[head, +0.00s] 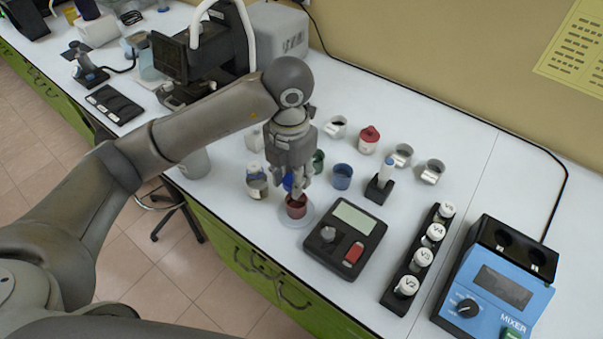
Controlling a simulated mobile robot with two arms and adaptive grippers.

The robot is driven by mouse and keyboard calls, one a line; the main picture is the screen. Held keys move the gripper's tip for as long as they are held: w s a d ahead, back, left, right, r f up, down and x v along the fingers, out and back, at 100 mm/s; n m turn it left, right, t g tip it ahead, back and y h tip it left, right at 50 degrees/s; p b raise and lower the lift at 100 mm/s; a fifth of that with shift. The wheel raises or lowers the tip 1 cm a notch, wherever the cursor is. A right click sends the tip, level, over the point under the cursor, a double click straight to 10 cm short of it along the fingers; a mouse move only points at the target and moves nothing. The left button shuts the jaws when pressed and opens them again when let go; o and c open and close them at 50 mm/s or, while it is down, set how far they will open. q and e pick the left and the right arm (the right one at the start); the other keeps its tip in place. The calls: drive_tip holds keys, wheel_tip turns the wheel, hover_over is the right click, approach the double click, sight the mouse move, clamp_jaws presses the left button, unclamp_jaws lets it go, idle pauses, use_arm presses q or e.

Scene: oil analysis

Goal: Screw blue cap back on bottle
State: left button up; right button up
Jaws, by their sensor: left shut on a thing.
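My left gripper (296,186) points down near the front of the white bench. It is shut on what looks like the blue cap (288,182), which shows partly between its fingers. A small bottle (257,184) with a pale and blue label stands upright just left of the gripper, with no blue cap visible on it. A dark red cup (296,207) stands on a pale round disc directly below the fingertips; I cannot tell whether they touch it. My right gripper is not in view.
A blue cup (342,176), a green cup (318,160) and a red-capped bottle (368,139) stand close by. A black device (346,238), a vial rack (419,262) and a blue mixer (497,285) are to the right. The bench's front edge is close.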

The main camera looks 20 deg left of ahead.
use_arm(q)
drive_tip(key=s+a+r+b, duration=0.1)
drive_tip(key=s+r, duration=0.2)
drive_tip(key=s, duration=0.3)
drive_tip(key=shift+s+a, duration=0.15)
drive_tip(key=shift+a, duration=0.15)
drive_tip(key=shift+f, duration=0.15)
